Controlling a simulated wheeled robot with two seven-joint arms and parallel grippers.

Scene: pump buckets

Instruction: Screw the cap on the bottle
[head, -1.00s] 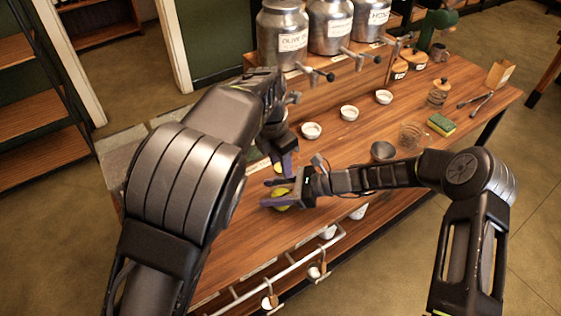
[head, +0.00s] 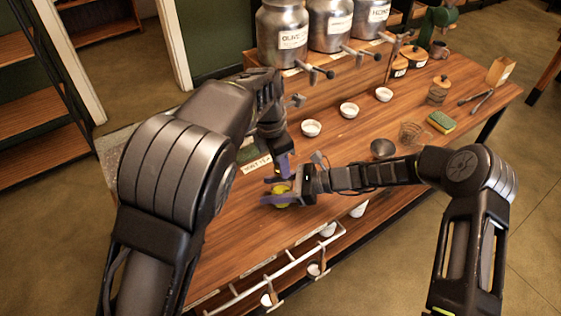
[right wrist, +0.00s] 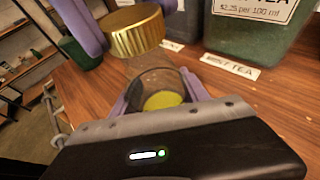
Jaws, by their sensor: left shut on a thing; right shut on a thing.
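The gold, ridged cap (right wrist: 136,32) is between the purple fingers of my left gripper (right wrist: 125,20), which is shut on it. The clear glass bottle (right wrist: 152,82), with yellow-green content at its bottom, is between the fingers of my right gripper (right wrist: 158,96), shut on it. In the right wrist view the cap is above the bottle mouth, slightly left and tilted, with a gap visible between them. In the head view my left gripper (head: 283,168) is just above my right gripper (head: 279,190); the yellowish bottle (head: 283,189) is partly hidden by fingers.
The wooden counter (head: 240,225) has white bowls (head: 311,128), a dark bowl (head: 383,149), a wire basket (head: 412,133) and a sponge (head: 440,122). Metal canisters (head: 283,35) stand behind. A mint tea label (right wrist: 230,66) lies near a green jar (right wrist: 250,30). A rail runs along the front edge.

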